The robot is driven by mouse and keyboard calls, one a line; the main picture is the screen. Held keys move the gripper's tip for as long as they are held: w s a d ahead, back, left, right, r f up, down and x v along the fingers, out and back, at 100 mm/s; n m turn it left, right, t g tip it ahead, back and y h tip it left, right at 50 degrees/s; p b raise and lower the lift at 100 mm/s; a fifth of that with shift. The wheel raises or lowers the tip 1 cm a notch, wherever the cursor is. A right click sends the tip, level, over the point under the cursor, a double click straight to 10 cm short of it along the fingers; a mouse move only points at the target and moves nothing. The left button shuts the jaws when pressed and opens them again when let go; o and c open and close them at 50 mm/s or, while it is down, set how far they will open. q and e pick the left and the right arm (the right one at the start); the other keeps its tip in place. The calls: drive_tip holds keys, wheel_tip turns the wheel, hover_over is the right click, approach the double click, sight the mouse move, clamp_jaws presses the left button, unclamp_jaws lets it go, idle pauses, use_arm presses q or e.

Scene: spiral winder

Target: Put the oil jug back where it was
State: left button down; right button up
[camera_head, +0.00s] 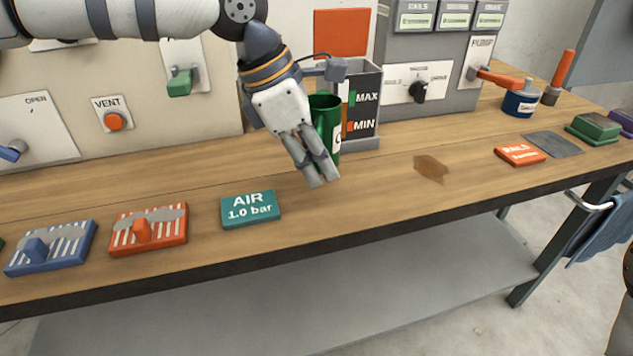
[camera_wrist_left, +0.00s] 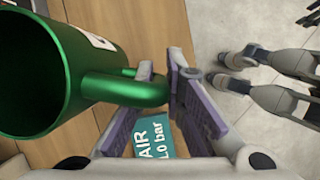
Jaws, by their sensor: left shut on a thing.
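The oil jug (camera_head: 323,108) is green with a white label and looks upright over the bench, in front of the MAX/MIN gauge. My left gripper (camera_head: 320,178) is shut on the jug's handle. In the left wrist view the jug (camera_wrist_left: 28,75) shows its open mouth at the left, and its handle (camera_wrist_left: 125,88) runs between the fingers of the left gripper (camera_wrist_left: 160,85). Whether the jug's base touches the bench is hidden by the hand. Grey jointed parts at the right of the wrist view may be my right arm; its jaw state is unclear.
The MAX/MIN gauge (camera_head: 366,105) stands close behind the jug. A teal AIR plate (camera_head: 250,210) lies left of the gripper. A brown stain (camera_head: 430,168) marks the bench (camera_head: 390,195) to the right. An orange RAILS plate (camera_head: 520,155) and a blue can (camera_head: 520,103) are farther right.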

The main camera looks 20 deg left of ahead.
use_arm(q)
drive_tip(key=shift+w+a+f, duration=0.2)
drive_tip(key=shift+w+f, duration=0.1)
drive_tip(key=shift+f, duration=0.15)
drive_tip(key=shift+w+a+f, duration=0.15)
drive_tip(key=shift+w+f, duration=0.1)
drive_tip(key=shift+f, duration=0.15)
drive_tip(key=shift+w+a+f, duration=0.1)
drive_tip(key=shift+w+f, duration=0.05)
drive_tip(key=shift+f, duration=0.7)
drive_tip(key=shift+w+a+f, duration=0.1)
drive_tip(key=shift+f, duration=0.75)
use_arm(e)
drive_tip(key=shift+s+f, duration=0.3)
drive_tip(key=shift+s, duration=0.05)
use_arm(q)
drive_tip(key=shift+f, duration=0.2)
drive_tip(key=c, duration=1.7)
unclamp_jaws()
drive_tip(key=shift+o, duration=0.2)
drive_tip(key=shift+r, duration=0.1)
drive_tip(key=v, duration=1.2)
drive_tip(key=shift+p, duration=0.3)
use_arm(e)
drive_tip(key=shift+w+r, duration=0.65)
